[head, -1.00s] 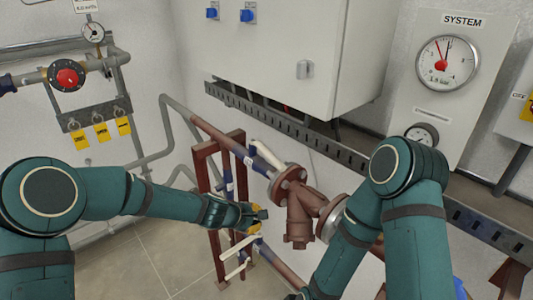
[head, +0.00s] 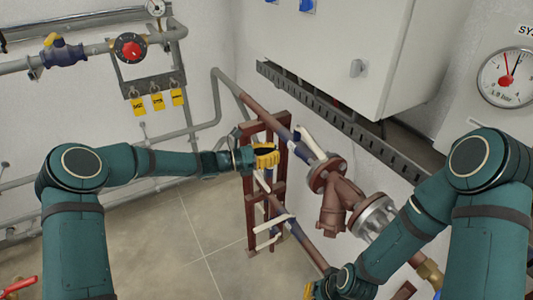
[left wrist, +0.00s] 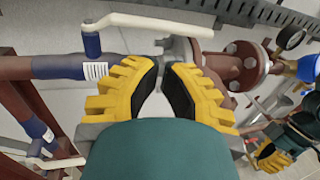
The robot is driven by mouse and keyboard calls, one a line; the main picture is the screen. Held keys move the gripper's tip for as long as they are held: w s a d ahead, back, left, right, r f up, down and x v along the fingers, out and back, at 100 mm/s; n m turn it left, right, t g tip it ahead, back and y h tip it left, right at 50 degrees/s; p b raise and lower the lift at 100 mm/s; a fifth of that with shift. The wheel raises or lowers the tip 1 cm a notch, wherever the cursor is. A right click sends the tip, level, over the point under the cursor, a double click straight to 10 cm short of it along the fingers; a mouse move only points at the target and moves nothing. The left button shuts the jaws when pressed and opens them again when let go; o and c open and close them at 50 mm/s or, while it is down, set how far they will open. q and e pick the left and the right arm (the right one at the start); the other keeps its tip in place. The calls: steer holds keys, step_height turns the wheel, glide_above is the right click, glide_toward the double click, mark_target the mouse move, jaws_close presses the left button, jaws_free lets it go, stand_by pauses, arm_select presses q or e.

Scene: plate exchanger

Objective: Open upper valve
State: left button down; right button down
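The upper valve has a white lever (head: 312,142) on the sloping upper pipe (head: 279,110). In the left wrist view the lever (left wrist: 160,22) lies along the pipe from a blue stem (left wrist: 92,42). My left gripper (head: 268,155) is just below and left of it in the head view, apart from the lever.
A lower pipe (head: 306,248) with another white lever (head: 272,222) runs below. A brown frame (head: 252,205) carries the pipes. A flanged brown fitting (head: 335,200) sits right of the upper lever, under a white cabinet (head: 330,50). The floor at left is clear.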

mark_target(311, 147)
arm_select(q)
steer(key=x, duration=0.9)
steer(key=shift+p, duration=0.3)
steer(key=shift+s+b+x, duration=0.15)
steer(key=shift+b+x, duration=0.2)
steer(key=shift+x, duration=0.4)
steer(key=shift+s+b+x, duration=0.1)
steer(key=shift+b+x, duration=0.25)
steer(key=shift+x, duration=0.4)
steer(key=shift+d, duration=0.1)
